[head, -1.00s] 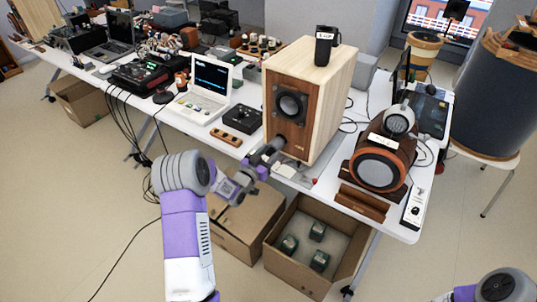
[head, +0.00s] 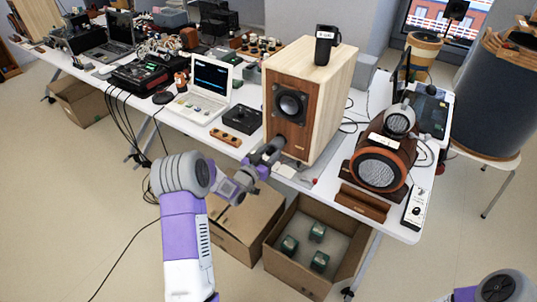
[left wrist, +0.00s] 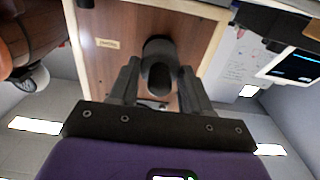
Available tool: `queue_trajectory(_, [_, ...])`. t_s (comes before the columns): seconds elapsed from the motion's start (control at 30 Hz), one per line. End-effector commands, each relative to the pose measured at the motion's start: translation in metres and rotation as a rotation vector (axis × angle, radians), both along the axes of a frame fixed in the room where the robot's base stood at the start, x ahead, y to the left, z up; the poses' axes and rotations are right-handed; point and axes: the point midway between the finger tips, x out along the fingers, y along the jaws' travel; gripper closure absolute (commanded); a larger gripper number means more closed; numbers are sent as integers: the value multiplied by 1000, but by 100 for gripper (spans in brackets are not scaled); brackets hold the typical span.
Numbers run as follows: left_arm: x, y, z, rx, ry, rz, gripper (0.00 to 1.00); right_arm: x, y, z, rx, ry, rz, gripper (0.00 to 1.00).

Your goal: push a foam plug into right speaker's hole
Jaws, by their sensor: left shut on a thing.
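The wooden speaker (head: 325,103), a tall box with a brown front and pale sides, stands on the white table. Its dark round driver faces my left arm. My left gripper (head: 269,151) is at the lower part of this front, shut on a dark grey foam plug (head: 279,142). In the left wrist view the plug (left wrist: 159,76) is between the two dark fingers (left wrist: 158,84), pointing at the speaker's front panel (left wrist: 113,28). The hole is hidden behind the plug, so I cannot tell how deep the plug sits. My right gripper is out of view.
Open cardboard box (head: 330,262) with green-black blocks is below the table edge.

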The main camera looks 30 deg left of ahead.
Motion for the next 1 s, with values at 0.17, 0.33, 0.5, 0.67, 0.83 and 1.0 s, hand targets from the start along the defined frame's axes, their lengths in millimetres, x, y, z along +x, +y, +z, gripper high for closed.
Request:
queue_trajectory(0.17, [5, 0, 0, 1, -1, 0, 89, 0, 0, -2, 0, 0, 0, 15])
queue_trajectory(0.33, [9, -1, -1, 1, 0, 0, 89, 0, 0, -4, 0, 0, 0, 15])
queue_trajectory(0.5, [14, -1, 0, 1, -1, 0, 89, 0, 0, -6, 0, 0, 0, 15])
queue_trajectory(0.67, [17, -2, -1, 1, 0, 0, 89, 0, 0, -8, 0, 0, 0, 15])
queue_trajectory(0.83, [22, -2, 0, 1, -1, 0, 89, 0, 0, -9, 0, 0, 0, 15])
queue_trajectory(1.0, [25, -2, 0, 0, -1, 0, 89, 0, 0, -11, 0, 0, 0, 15])
